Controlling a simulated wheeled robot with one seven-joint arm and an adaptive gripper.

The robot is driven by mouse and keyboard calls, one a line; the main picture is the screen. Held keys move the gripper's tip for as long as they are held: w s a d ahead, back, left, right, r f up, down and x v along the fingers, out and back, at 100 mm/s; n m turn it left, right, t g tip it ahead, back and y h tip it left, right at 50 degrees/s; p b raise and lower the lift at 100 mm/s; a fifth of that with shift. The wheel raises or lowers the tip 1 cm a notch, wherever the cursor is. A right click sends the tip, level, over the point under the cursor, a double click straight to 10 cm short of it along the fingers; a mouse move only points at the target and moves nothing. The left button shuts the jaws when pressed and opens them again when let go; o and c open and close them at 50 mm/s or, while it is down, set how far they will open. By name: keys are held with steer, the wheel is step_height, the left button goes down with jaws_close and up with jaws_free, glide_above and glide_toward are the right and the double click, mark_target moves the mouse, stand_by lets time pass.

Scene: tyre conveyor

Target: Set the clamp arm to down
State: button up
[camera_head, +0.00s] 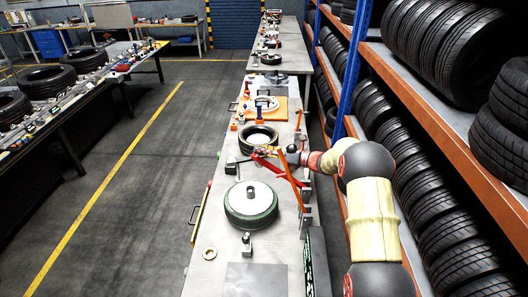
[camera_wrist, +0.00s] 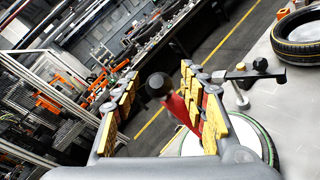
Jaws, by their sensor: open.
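The clamp arm is a red lever with a black ball knob. In the wrist view the clamp arm (camera_wrist: 178,105) runs at a slant between my two yellow-padded fingers, with its knob (camera_wrist: 157,85) in the gap. My gripper (camera_wrist: 160,74) is open around it; the left finger stands clear, and I cannot tell if the right finger touches the lever. In the head view my gripper (camera_head: 264,153) is small, over the bench between two wheels, beside red and orange bars. The clamp arm's base and pivot are hidden there.
A green-rimmed wheel (camera_head: 251,205) lies on the long bench (camera_head: 215,262) in front of my gripper, and a dark tyre (camera_head: 259,138) lies behind. An orange-framed tyre rack (camera_head: 420,115) stands close on the right. The floor on the left is clear.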

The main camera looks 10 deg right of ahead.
steer(key=v, duration=1.2)
steer(key=shift+c, duration=0.7)
